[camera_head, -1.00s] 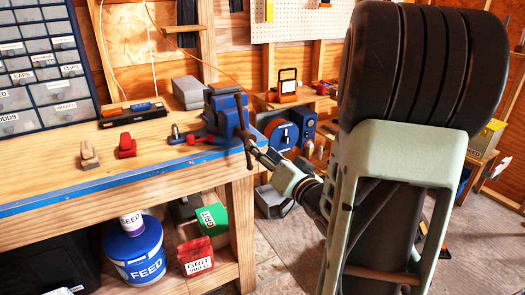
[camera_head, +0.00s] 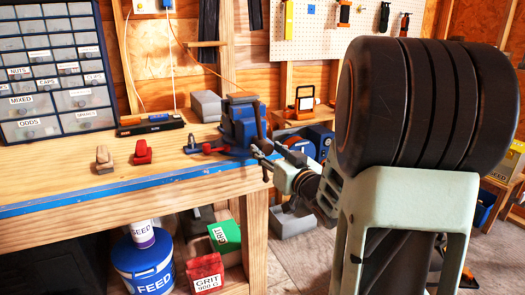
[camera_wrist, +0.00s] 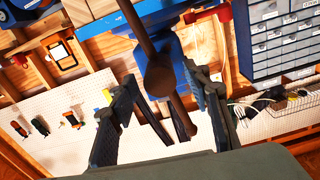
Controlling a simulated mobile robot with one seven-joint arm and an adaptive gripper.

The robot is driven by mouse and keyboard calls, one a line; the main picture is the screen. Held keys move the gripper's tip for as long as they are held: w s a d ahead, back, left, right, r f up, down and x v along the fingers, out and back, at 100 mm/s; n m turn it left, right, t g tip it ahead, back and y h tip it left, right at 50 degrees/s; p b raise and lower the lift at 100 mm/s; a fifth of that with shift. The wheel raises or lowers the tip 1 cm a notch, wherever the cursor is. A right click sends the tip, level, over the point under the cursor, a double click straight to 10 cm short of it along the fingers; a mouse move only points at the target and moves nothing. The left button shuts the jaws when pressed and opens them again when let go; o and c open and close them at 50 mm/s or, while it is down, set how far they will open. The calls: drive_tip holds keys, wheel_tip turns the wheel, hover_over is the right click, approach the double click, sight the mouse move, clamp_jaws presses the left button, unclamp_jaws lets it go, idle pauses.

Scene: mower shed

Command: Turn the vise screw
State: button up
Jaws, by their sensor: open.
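A blue vise (camera_head: 240,122) stands at the right front corner of the workbench. Its dark screw and slim bar handle face me. In the wrist view the round screw head (camera_wrist: 160,75) shows in front of the blue vise body (camera_wrist: 172,62), with the bar handle (camera_wrist: 137,22) running through it at a slant. My gripper (camera_head: 265,152) is at the handle side of the vise. In the wrist view my gripper (camera_wrist: 162,95) is open, with one finger on each side of the screw head and bar. I cannot tell whether either finger touches them.
The workbench (camera_head: 130,182) carries a red block (camera_head: 141,153), a tan block (camera_head: 104,160) and a black tray (camera_head: 151,123) left of the vise. A grey box (camera_head: 207,106) stands behind it. A feed bucket (camera_head: 143,266) is below. My arm fills the right side.

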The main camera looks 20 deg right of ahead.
drive_tip(key=shift+w, duration=0.85)
drive_tip(key=shift+c, duration=0.6)
drive_tip(key=c, duration=1)
drive_tip(key=shift+m, duration=0.6)
drive_tip(key=o, duration=1.1)
drive_tip(key=shift+s, duration=0.1)
